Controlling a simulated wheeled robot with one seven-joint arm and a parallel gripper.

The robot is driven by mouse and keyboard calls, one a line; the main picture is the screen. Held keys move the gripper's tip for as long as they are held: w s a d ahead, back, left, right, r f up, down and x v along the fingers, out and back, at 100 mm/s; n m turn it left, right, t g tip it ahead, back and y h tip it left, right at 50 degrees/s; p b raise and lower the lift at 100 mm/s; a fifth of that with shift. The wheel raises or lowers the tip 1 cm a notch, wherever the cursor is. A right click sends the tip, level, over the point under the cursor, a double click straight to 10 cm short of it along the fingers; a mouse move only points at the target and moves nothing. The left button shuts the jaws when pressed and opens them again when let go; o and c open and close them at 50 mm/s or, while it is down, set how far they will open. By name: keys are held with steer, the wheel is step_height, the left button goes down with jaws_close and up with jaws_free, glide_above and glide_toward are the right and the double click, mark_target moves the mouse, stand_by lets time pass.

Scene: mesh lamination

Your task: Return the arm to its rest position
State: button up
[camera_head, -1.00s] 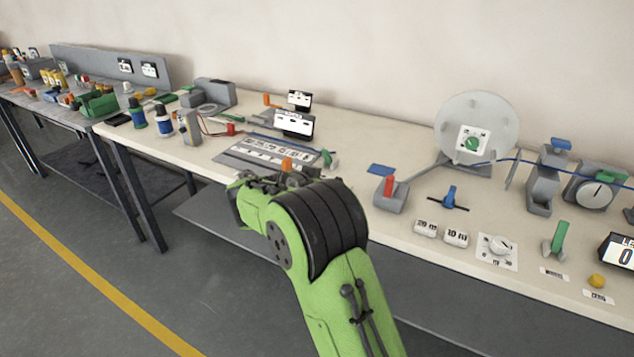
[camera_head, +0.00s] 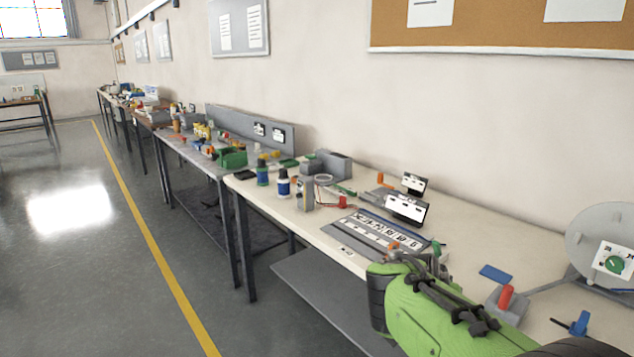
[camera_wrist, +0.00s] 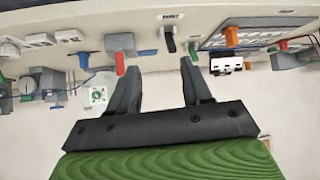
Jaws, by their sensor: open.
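My green arm (camera_head: 430,305) is in the lower right of the head view, bent over the front edge of the cream workbench (camera_head: 500,228). My gripper (camera_wrist: 157,75) shows in the wrist view with its two dark fingers apart and nothing between them. In that view the bench looks inverted, with its things along the top. A small dark upright part (camera_wrist: 169,38) stands beyond the fingertips, apart from them. In the head view the gripper itself is not clearly seen.
A labelled grey panel (camera_head: 375,232) lies on the bench left of the arm. A red-handled grey block (camera_head: 505,298) and a round disc stand (camera_head: 600,225) are to its right. Bottles (camera_head: 283,185) stand farther left. The floor (camera_head: 90,270) at left is clear.

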steer(key=s+a+f+n+g+y, duration=0.1)
steer(key=s+a+n+y, duration=0.25)
steer(key=s, duration=1.05)
steer(key=s+a+f+n+g+y, duration=0.1)
steer(key=s+a+f+n+y, duration=0.3)
steer(key=s, duration=0.9)
step_height(320, 180, up, 15)
steer(key=a+h+p, duration=0.1)
steer(key=p, duration=1.1)
steer(key=shift+w+a+r+n+p, duration=0.2)
steer(key=shift+w+n+p, duration=0.05)
steer(key=shift+n+p, duration=0.15)
